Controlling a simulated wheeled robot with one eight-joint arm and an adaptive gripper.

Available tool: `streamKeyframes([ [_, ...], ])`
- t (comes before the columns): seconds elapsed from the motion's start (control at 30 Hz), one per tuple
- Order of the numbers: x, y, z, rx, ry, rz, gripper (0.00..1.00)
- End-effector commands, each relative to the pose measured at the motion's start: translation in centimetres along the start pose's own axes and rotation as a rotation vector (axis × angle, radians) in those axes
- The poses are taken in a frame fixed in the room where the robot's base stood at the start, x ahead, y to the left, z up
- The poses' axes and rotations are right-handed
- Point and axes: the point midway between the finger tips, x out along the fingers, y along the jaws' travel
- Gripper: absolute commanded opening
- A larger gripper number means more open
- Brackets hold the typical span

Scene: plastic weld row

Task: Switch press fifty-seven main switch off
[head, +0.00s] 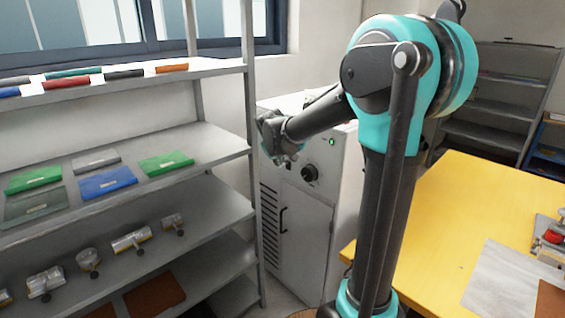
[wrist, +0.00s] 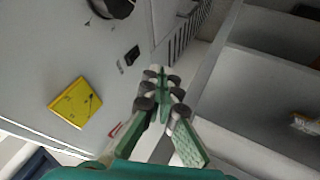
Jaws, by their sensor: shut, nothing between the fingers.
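A pale grey machine cabinet (head: 305,232) stands beyond the shelf. Its front carries a lit green lamp (head: 331,142) and a black round knob (head: 310,174), which also shows at the top of the wrist view (wrist: 112,6). A small black switch (wrist: 132,55) sits on the panel in the wrist view, below the knob. Its position is too small to tell, and I cannot read any press number. My gripper (wrist: 162,78) is shut and empty, to the right of the switch and apart from it. In the head view my gripper (head: 277,150) is before the cabinet's upper left.
A yellow label (wrist: 75,102) is on the panel. A grey shelf (head: 205,150) with coloured plates and metal fittings stands close on the left; its post is near my gripper. A yellow table (head: 455,215) is on the right. The cabinet has side vents and a door handle.

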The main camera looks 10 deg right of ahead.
Motion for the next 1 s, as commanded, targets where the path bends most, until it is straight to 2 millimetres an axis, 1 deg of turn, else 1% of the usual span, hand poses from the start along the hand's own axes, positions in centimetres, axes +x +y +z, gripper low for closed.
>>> streamKeyframes([
  [0.03, 0.1, -0.1, -1.1, -0.014, 0.007, 0.005, 0.0],
  [0.1, 0.2, -0.1, -1.9, -0.027, 0.015, 0.011, 0.0],
  [0.2, 0.2, 0.0, -2.5, -0.035, 0.019, 0.015, 0.0],
  [0.53, 0.3, 0.0, -2.5, -0.035, 0.019, 0.015, 0.0],
  [0.63, 0.8, 0.0, -2.5, -0.035, 0.018, 0.015, 0.0],
  [0.77, 2.2, 0.1, -2.5, -0.035, 0.018, 0.016, 0.0],
  [1.0, 6.2, 0.1, -2.6, -0.034, 0.017, 0.015, 0.0],
])
